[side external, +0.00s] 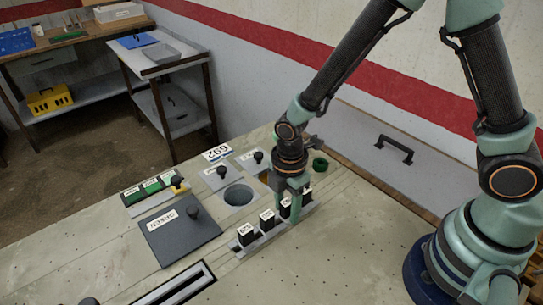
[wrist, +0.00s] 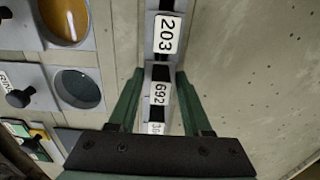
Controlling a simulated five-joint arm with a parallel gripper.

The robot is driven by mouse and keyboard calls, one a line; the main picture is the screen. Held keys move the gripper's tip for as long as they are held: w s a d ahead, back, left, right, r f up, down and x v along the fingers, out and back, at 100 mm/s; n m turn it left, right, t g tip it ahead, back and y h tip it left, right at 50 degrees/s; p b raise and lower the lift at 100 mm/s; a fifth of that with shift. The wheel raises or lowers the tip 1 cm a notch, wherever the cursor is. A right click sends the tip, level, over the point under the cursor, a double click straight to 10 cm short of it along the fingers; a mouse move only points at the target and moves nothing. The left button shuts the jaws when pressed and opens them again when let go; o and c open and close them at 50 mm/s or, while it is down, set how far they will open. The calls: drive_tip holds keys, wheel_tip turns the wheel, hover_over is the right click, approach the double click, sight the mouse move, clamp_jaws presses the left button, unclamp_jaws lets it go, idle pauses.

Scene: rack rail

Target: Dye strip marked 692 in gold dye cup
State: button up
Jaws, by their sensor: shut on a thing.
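The strip marked 692 (wrist: 160,93) is a black-and-white piece standing in the rail (side external: 262,238). My gripper (wrist: 160,85) is shut on it, with one green finger on each side. In the side external view my gripper (side external: 293,200) is low over the rail and partly hides the strip. The gold dye cup (wrist: 66,18) shows at the top left of the wrist view, with amber liquid in it. In the side view it is mostly hidden behind my gripper.
The strip marked 203 (wrist: 166,35) stands beside the held one, and other strips stand along the rail. A grey-filled cup (side external: 238,195) is open next to a knobbed lid (side external: 217,176). A dark plate (side external: 178,233) with a knob lies in front. A 692 sign (side external: 217,153) stands behind.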

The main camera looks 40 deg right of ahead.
drive_tip(key=shift+r, duration=0.1)
drive_tip(key=shift+r, duration=5.45)
drive_tip(key=w+d+r, duration=0.1)
drive_tip(key=w+d, duration=0.5)
drive_tip(key=w, duration=0.6)
drive_tip(key=shift+w+d, duration=0.15)
drive_tip(key=shift+w, duration=0.1)
drive_tip(key=shift+f, duration=0.1)
